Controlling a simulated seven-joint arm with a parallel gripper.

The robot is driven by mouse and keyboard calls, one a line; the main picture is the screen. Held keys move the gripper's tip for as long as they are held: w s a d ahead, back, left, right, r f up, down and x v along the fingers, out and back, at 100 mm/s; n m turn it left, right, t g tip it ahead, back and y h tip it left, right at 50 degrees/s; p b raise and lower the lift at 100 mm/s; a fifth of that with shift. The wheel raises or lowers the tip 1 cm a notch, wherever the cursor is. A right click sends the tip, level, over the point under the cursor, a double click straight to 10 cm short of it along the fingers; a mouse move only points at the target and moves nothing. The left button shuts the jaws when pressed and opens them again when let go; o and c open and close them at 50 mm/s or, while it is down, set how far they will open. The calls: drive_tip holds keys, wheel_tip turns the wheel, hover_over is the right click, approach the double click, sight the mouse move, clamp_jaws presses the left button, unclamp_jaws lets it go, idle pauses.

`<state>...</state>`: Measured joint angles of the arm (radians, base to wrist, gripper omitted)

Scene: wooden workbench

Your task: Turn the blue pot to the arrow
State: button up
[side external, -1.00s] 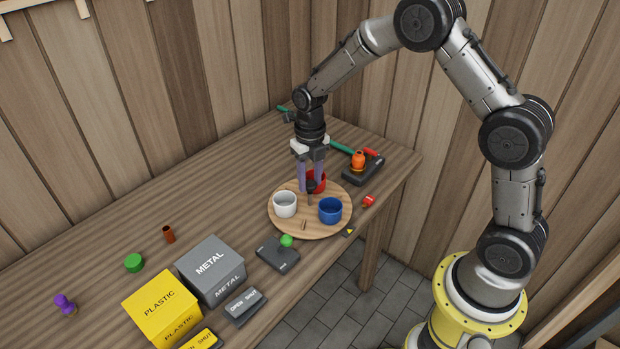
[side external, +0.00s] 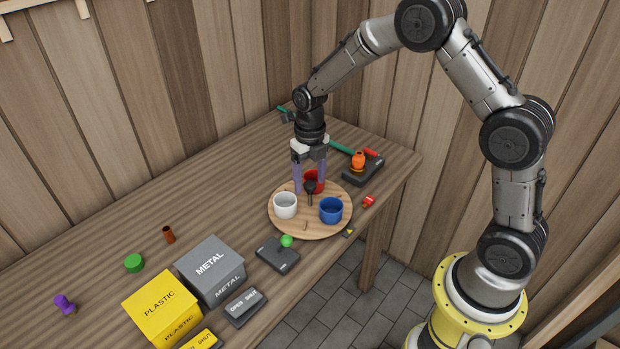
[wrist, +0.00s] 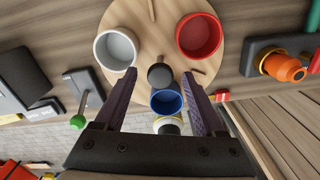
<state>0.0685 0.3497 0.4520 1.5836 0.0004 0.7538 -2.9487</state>
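The blue pot (side external: 331,210) stands on the round wooden turntable (side external: 310,230), at its right front. It shows in the wrist view (wrist: 167,101) between the finger lines. The small yellow arrow marker (side external: 349,232) lies on the bench just off the turntable rim, close to the blue pot's side. A white pot (side external: 285,205) and a red pot (side external: 315,180) share the turntable. A dark knob (wrist: 160,75) stands up at its middle. My gripper (side external: 309,187) is open, fingers apart on either side of the knob, holding nothing.
A black box with a green-tipped lever (side external: 278,255) stands at the turntable's front left. A black box with an orange piece (side external: 360,170) is behind right. A small red object (side external: 368,201) lies right. Metal (side external: 210,268) and plastic (side external: 162,305) bins stand at left.

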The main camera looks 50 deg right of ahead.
wheel_tip(320, 180, up, 14)
idle(0.7)
